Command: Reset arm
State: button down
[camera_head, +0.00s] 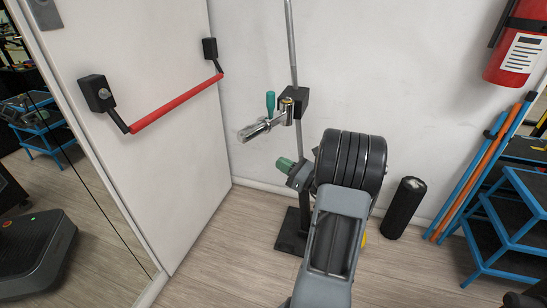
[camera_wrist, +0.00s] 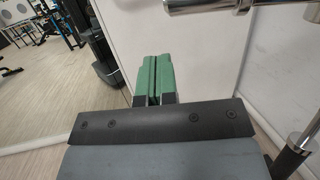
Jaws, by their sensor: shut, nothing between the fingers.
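My gripper (camera_head: 286,165) has green fingertips and points left, low beside the pole stand in the head view. In the wrist view my gripper (camera_wrist: 154,82) is shut, its two green fingers together with nothing between them. The chrome peg (camera_head: 262,127) on the stand is above and left of my gripper and apart from it. A green upright handle (camera_head: 270,103) stands by the peg. The wrist view shows a chrome bar (camera_wrist: 205,5) along the top right. My arm hides part of the stand's lower pole.
The stand has a black clamp block (camera_head: 294,99) and a black base (camera_head: 293,232). A white door with a red push bar (camera_head: 178,102) is at left. A black roller (camera_head: 404,207), blue shelving (camera_head: 510,225) and a fire extinguisher (camera_head: 518,45) are at right. Floor between door and stand is clear.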

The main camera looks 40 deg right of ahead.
jog(key=shift+s+d+f, duration=0.1)
jog(key=shift+s+d, duration=0.05)
jog(key=shift+s, duration=0.5)
jog(key=s+a+f+n+g+y, duration=0.1)
jog(key=s+a+f+n+g, duration=0.1)
jog(key=a+f+n+g, duration=0.3)
jog(key=s+a+r+n+g+h+p, duration=0.2)
jog(key=s+a+r+n+g+p, duration=0.2)
jog(key=s+a+n+g+p, duration=0.65)
jog(key=a+r+n+h+p, duration=0.3)
jog(key=a+r+n, duration=0.1)
jog(key=r+n, duration=0.4)
jog(key=a+r+n+h+p, duration=0.3)
jog(key=a+r+n, duration=0.2)
jog(key=r+n, duration=0.3)
jog(key=shift+r+h, duration=0.4)
jog(key=shift+r, duration=0.45)
jog(key=shift+d+t, duration=0.1)
jog(key=shift+t, duration=0.15)
